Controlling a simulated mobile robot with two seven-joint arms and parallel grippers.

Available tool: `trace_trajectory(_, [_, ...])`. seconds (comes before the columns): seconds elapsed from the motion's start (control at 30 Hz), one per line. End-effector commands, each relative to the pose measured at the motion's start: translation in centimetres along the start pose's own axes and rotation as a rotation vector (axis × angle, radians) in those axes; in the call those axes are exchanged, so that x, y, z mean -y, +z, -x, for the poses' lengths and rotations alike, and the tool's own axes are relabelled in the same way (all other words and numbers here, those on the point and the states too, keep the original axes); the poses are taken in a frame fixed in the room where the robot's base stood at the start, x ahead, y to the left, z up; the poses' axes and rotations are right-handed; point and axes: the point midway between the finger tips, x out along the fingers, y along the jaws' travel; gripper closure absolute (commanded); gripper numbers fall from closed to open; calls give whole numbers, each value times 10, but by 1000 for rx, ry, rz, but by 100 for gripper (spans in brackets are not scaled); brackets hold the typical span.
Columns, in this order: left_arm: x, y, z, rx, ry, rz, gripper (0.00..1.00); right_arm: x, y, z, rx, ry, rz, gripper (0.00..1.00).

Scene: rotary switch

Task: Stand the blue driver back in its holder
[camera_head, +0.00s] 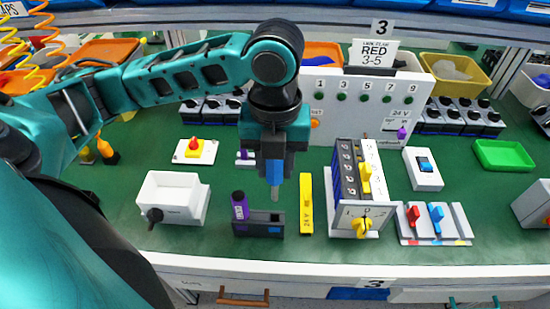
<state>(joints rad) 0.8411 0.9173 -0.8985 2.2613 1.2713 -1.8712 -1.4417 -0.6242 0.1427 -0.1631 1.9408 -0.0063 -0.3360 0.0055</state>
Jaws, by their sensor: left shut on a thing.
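My left gripper (276,158) is shut on the blue driver (277,175). The driver hangs about upright with its grey shaft pointing down. In the picture its tip is just above the right part of the dark holder (257,230); the exact height of the gap is hard to tell. The holder stands near the front of the green bench and carries a small blue mark on its right front. A purple driver (240,208) stands in the holder's left side. My right gripper is not in view.
A yellow bar (306,205) lies close right of the holder, with a rotary switch box (357,190) beyond it. A white box with a dark knob (172,198) stands to the left. A white panel (368,103) with numbered green lamps stands behind.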

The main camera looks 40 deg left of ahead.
Motion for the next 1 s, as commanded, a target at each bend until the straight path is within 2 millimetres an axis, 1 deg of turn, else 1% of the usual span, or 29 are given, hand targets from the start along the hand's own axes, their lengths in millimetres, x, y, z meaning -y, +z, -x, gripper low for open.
trace_trajectory(0.3, [-1, 0, -35, -3, 3, 1, 100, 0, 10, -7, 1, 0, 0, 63])
trace_trajectory(0.5, [-1, 0, -52, -2, 3, 2, 100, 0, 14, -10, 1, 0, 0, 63])
trace_trajectory(0.7, [0, 0, -59, 0, 1, 1, 100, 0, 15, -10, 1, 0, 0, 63])
trace_trajectory(1.0, [0, 0, -59, 0, 1, 1, 100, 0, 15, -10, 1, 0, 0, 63])
